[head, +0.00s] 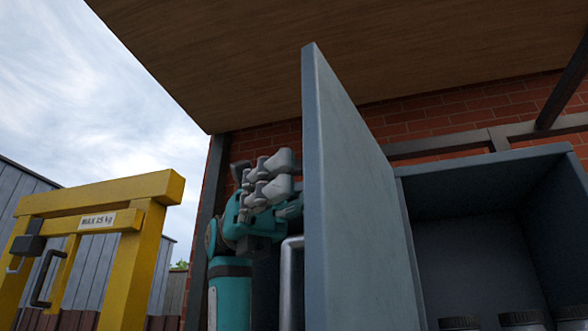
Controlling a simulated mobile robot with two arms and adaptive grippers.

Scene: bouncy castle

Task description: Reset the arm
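My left gripper (284,174), teal with light grey fingers, is raised at the left side of the open cabinet door. Its fingers point right, towards the door's edge, and seem close together, but the gap between them is not clear. I see nothing held in it. The grey cabinet door (352,210) stands swung out, and a silver bar handle (291,275) shows at its left side, below the gripper. I cannot tell whether the gripper touches the door. My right gripper is not in view.
The grey cabinet (480,180) is open, with dark-lidded jars (522,318) low inside. A yellow frame (145,250) labelled MAX 25 kg stands at the left. A wooden roof (330,50) hangs overhead, and a brick wall (440,112) is behind.

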